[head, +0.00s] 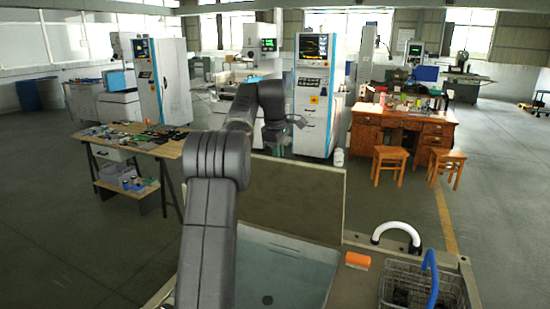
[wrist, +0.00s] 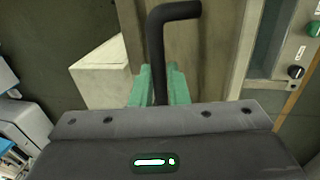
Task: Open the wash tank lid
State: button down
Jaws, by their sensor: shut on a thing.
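The wash tank (head: 285,265) is in front of me in the head view, with its pale inside and a round dark drain showing. Its lid (head: 300,205) stands raised, about upright, along the tank's far edge. In the wrist view my gripper (wrist: 158,88) has its green fingers on either side of a bent black handle (wrist: 157,45) and is shut on it. Where the handle joins the lid is hidden.
A workbench (head: 135,138) stands left; a wooden desk (head: 403,132) and stools stand at the back right. Open floor lies between.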

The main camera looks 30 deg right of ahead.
jog(key=shift+f, duration=0.6)
jog(key=c, duration=1.5)
grip_release()
jog(key=shift+w+d, duration=0.1)
jog(key=shift+d, duration=0.1)
jog(key=shift+c, duration=0.2)
jog(key=shift+o, duration=0.7)
jog(key=shift+w+d+f, duration=0.15)
jog(key=shift+w+d, duration=0.1)
jog(key=shift+s+a+r, duration=0.15)
jog(key=shift+a+r, duration=0.05)
jog(key=shift+r, duration=0.15)
